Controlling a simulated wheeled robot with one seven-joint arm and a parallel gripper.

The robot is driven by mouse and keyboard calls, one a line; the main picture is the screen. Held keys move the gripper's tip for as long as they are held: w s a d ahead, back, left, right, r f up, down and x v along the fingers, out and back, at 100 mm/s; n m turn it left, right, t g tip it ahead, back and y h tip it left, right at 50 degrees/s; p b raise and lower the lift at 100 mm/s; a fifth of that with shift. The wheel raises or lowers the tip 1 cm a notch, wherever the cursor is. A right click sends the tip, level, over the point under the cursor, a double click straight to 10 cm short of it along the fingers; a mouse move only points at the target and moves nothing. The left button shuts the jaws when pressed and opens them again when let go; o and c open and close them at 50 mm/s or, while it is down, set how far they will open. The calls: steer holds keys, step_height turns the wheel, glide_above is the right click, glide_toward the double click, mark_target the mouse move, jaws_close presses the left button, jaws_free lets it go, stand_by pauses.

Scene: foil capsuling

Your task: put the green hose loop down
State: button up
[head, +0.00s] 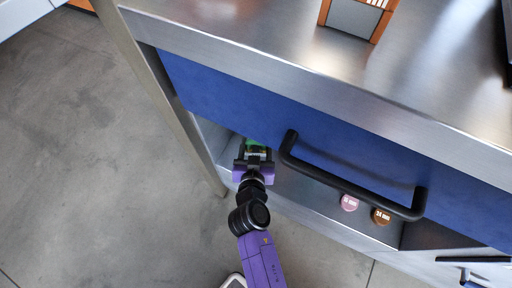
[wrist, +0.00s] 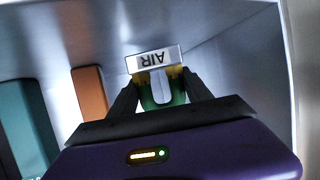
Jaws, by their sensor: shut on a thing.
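The green hose loop (wrist: 163,103) is between the dark fingers of my gripper (wrist: 158,90) in the wrist view. A white tag reading AIR (wrist: 154,60) sits at its far end, upside down in the picture. My gripper is shut on the loop. In the head view, my gripper (head: 256,158) reaches into a grey-walled compartment below the blue drawer front, and a bit of green (head: 254,144) shows at its fingertips. My fingers hide part of the loop. I cannot tell whether the loop touches the compartment floor.
An orange block (wrist: 90,93) and a teal block (wrist: 28,125) stand left of my gripper in the wrist view. The blue front (head: 230,100) with its black handle (head: 350,185) overhangs the compartment. Pink (head: 349,203) and brown (head: 381,216) round caps are to the right.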

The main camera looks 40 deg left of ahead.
steer(key=shift+f, duration=0.35)
steer(key=shift+f, duration=0.2)
steer(key=o, duration=1.6)
steer(key=shift+r, duration=0.1)
steer(key=shift+s+r, duration=0.1)
steer(key=shift+r, duration=0.1)
steer(key=p+v, duration=0.2)
steer(key=v, duration=1)
steer(key=shift+f, duration=0.2)
